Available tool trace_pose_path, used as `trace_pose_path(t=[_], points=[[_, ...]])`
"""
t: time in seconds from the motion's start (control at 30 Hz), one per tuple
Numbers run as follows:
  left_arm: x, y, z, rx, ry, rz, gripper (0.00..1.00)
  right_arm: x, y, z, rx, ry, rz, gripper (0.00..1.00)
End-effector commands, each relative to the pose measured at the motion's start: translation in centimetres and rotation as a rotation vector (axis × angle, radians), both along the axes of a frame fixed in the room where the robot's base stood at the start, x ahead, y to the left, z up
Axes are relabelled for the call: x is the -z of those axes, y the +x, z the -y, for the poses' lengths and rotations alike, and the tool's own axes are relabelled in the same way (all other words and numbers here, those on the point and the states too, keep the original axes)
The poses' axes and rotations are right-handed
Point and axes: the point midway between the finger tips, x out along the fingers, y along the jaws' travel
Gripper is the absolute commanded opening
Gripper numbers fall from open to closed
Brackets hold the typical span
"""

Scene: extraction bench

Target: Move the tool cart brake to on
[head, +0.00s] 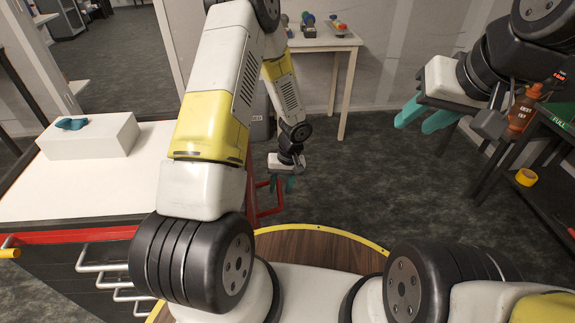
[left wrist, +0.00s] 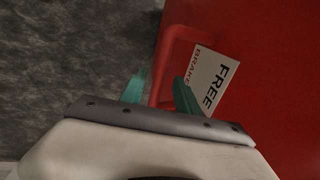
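The tool cart (head: 115,235) stands at the left, with a white top, red trim and dark drawers. A red bar (head: 268,208) shows at its right end in the head view. In the left wrist view, a red bar (left wrist: 171,62) runs beside a red panel (left wrist: 275,80) with a white label (left wrist: 213,82) reading "BRAKE" and "FREE". My left gripper (head: 288,185) is open, its teal fingers (left wrist: 160,92) apart, with the red bar showing between them; contact cannot be told. My right gripper (head: 424,115) is open and empty at the upper right, far from the cart.
A white box (head: 90,138) with a teal item (head: 71,123) sits on the cart top. A dark bench at the right holds an orange bottle (head: 522,112) and yellow tape (head: 526,177). A small table (head: 325,40) stands at the back. Carpet between is clear.

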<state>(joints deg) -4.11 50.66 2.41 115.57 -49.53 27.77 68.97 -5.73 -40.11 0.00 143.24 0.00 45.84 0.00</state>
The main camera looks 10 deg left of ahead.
Motion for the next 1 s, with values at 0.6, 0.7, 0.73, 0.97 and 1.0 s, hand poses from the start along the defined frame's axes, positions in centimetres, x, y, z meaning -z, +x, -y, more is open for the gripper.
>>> trace_pose_path(t=[0.6, 0.7, 0.73, 0.97, 1.0], points=[[0.03, -0.01, -0.1, 0.0, 0.001, 0.0, 0.0, 0.0, 0.0, 0.0, 0.0, 0.0, 0.0, 0.36], [0.03, -0.02, -0.13, 0.0, 0.002, -0.001, 0.0, 0.0, 0.0, 0.0, 0.0, 0.0, 0.0, 0.36], [0.03, -0.02, -0.14, 0.0, 0.002, -0.001, 0.0, 0.0, 0.0, 0.0, 0.0, 0.0, 0.0, 0.36], [0.03, -0.05, -0.19, -0.001, 0.003, -0.002, 0.0, 0.0, 0.0, 0.0, 0.0, 0.0, 0.0, 0.36], [0.03, -0.05, -0.2, -0.001, 0.003, -0.002, 0.0, 0.0, 0.0, 0.0, 0.0, 0.0, 0.0, 0.36]])
